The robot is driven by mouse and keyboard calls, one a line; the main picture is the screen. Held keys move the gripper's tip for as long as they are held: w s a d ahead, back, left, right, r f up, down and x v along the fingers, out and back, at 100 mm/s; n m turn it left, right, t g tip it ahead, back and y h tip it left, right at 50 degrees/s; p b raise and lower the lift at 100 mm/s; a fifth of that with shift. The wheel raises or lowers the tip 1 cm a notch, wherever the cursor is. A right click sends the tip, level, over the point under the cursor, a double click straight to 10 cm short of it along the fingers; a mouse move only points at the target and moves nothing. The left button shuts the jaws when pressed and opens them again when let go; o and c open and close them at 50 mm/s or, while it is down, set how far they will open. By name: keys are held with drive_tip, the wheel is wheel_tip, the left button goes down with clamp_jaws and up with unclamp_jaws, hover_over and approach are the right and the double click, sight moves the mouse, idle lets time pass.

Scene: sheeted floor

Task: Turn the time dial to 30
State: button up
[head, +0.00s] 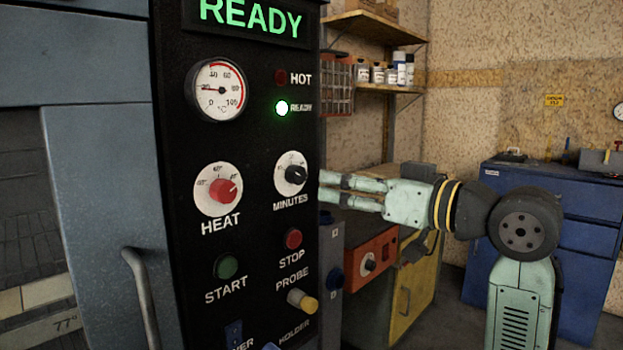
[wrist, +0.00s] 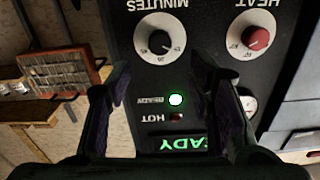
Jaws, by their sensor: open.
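The time dial, labelled MINUTES, has a black knob (head: 295,174) on a white round face at the right side of the black control panel. The knob also shows upside down near the top middle of the wrist view (wrist: 159,42). Its scale numbers are too small to read surely. My gripper (head: 326,187) is at the panel's right edge in the head view, with its fingertips partly hidden. In the wrist view my gripper (wrist: 160,72) is open and empty, its dark fingers spread left and right. The knob lies beyond the fingertips, apart from them.
The red HEAT knob (head: 223,190) is left of the time dial. Below are the red STOP button (head: 293,239), green START button (head: 227,266) and yellowish PROBE knob (head: 302,301). A green READY lamp (head: 282,108) is lit. An orange box (head: 370,262) stands behind.

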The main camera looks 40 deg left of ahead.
sight(301, 175)
drive_tip(key=a, duration=0.6)
drive_tip(key=a+p, duration=0.1)
drive_tip(key=a, duration=0.1)
drive_tip(key=shift+w+a, duration=0.4)
drive_tip(key=shift+c, duration=0.5)
clamp_jaws()
